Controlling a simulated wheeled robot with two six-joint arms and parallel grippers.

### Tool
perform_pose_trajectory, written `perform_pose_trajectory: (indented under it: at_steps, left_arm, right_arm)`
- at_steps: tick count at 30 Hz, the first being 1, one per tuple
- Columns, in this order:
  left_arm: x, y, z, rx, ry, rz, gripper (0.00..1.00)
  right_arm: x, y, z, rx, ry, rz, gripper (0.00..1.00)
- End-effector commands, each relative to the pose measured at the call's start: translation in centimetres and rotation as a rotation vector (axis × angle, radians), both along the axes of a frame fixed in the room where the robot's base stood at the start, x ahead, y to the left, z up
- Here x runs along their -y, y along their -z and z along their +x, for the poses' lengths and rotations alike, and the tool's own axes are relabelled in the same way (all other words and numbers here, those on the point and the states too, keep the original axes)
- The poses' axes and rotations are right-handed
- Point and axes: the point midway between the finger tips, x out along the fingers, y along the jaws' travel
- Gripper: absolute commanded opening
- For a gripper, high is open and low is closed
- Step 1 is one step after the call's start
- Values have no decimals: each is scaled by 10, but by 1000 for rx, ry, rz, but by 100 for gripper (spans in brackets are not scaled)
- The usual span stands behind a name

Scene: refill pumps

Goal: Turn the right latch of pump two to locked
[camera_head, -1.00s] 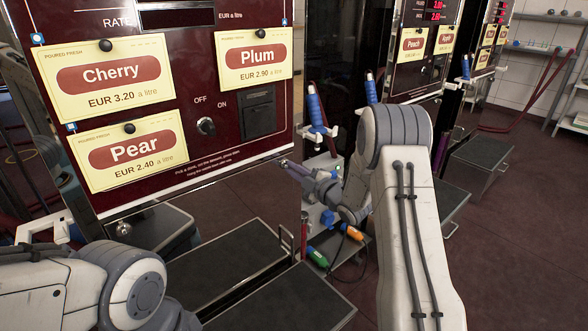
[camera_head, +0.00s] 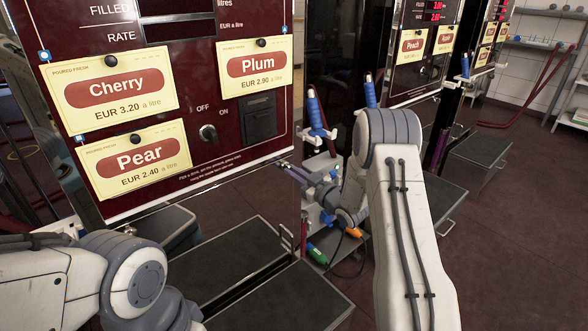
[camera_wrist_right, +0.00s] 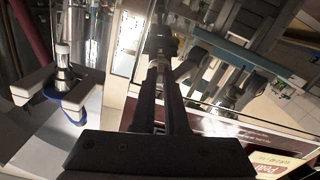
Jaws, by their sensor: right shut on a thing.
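The dark red front panel (camera_head: 230,178) of the near pump carries Cherry, Plum and Pear cards. My right arm reaches around to the panel's lower right edge in the head view. Its gripper (camera_head: 288,167) is small there, and the latch is hidden or too small to make out. In the right wrist view the two dark fingers of my right gripper (camera_wrist_right: 160,72) are close together, shut on a small dark part (camera_wrist_right: 160,40) at the panel's edge, which looks like the latch. Its turn position cannot be told. My left arm shows at the lower left; its gripper is out of view.
A blue-handled nozzle (camera_head: 314,110) hangs right of the panel; a blue and silver fitting (camera_wrist_right: 65,80) shows in the wrist view. Dark step boxes (camera_head: 225,258) stand below. Green (camera_head: 316,253) and orange (camera_head: 355,232) handles lie low beside my wrist. Further pumps stand behind right.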

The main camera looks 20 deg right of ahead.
Motion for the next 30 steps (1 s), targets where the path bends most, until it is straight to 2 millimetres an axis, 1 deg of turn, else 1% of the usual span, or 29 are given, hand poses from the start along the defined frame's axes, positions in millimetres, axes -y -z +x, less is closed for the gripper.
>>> perform_pose_trajectory:
  at_steps: [1, 6, 12, 19, 30]
  left_arm:
    - [0, -4, 0, 0, 0, 0, 50]
    - [0, -10, 0, 0, 0, 0, 50]
    - [0, -13, 0, 0, 0, 0, 50]
    - [0, -15, 0, 0, 0, 0, 50]
    - [0, -14, 0, 0, 0, 0, 50]
  right_arm:
    - [1, -1, 0, -15, 3, 34, 0]
    - [1, 0, 0, -51, 3, 131, 0]
    - [1, 1, 0, -77, 3, 203, 0]
    - [1, 1, 0, -89, 3, 237, 0]
    - [1, 1, 0, -90, 3, 241, 0]
